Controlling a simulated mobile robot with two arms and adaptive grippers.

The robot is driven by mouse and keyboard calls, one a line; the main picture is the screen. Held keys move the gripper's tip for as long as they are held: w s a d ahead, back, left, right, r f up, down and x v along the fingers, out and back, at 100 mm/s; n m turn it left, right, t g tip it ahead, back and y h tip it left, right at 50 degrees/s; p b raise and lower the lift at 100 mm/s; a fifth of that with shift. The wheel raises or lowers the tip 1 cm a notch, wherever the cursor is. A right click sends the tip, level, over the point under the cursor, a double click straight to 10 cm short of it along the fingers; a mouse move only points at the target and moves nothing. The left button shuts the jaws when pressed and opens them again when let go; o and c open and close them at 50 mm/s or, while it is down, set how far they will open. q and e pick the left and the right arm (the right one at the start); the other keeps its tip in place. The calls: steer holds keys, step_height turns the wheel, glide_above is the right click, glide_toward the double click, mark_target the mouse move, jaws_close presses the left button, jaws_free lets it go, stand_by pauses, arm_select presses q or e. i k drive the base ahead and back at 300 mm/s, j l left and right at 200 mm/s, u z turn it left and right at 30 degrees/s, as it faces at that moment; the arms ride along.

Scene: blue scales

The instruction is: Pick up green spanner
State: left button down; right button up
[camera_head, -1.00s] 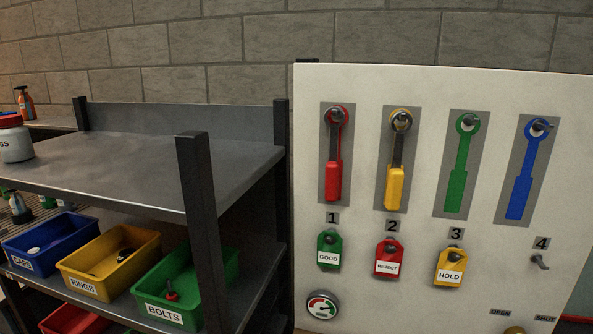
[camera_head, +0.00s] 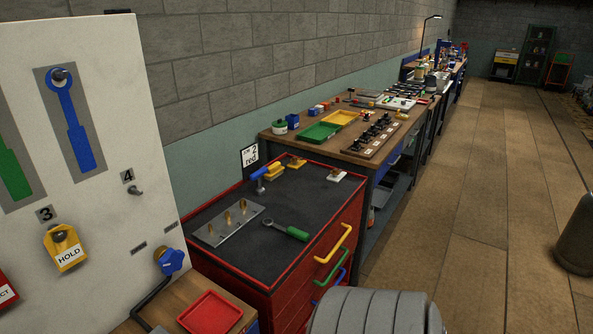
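The green spanner (camera_head: 286,230) lies flat on the dark top of the red drawer cabinet (camera_head: 262,279). Its grey ring end points to the back left and its green handle to the front right. On the white board (camera_head: 110,110) at the left, a flat green spanner outline (camera_head: 14,176) shows partly above label 3. A blue outline (camera_head: 72,125) with a bare peg shows above label 4. Neither of my grippers is in view.
A metal plate with brass pieces (camera_head: 229,222) lies left of the spanner, and a blue-handled tool (camera_head: 264,173) stands behind it. A red tray (camera_head: 210,312) sits in front of the cabinet. A long workbench (camera_head: 350,150) runs behind. The floor at right is largely open.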

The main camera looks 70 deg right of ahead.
mark_target(295, 232)
steer(key=z, duration=2.1)
steer(key=i+l+u, duration=0.4)
steer(key=i+l, duration=0.05)
